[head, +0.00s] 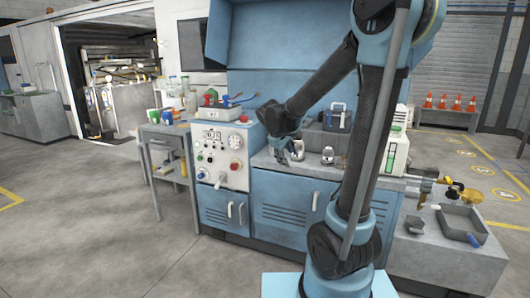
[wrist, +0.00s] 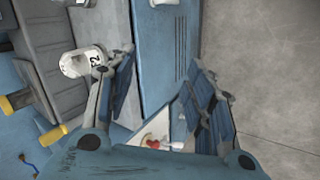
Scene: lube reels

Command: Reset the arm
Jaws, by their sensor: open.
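My gripper (head: 289,150) is over the blue workbench's (head: 290,205) top, near its front edge, with my arm reaching down to it from the upper right in the head view. In the wrist view the two fingers of my gripper (wrist: 162,85) are spread wide apart. Nothing is held between them. A white cylinder with dark markings (wrist: 78,63) shows just left of the left finger, outside the jaws. I cannot tell whether it touches the finger. A small light item (head: 327,155) stands on the bench right of my gripper in the head view.
A control panel (head: 222,153) with knobs stands left of my gripper. A dark caddy (head: 338,119) sits at the back of the bench. A white-green machine (head: 396,143) and a grey tray (head: 461,222) are to the right. Open floor (head: 100,235) lies at the left front.

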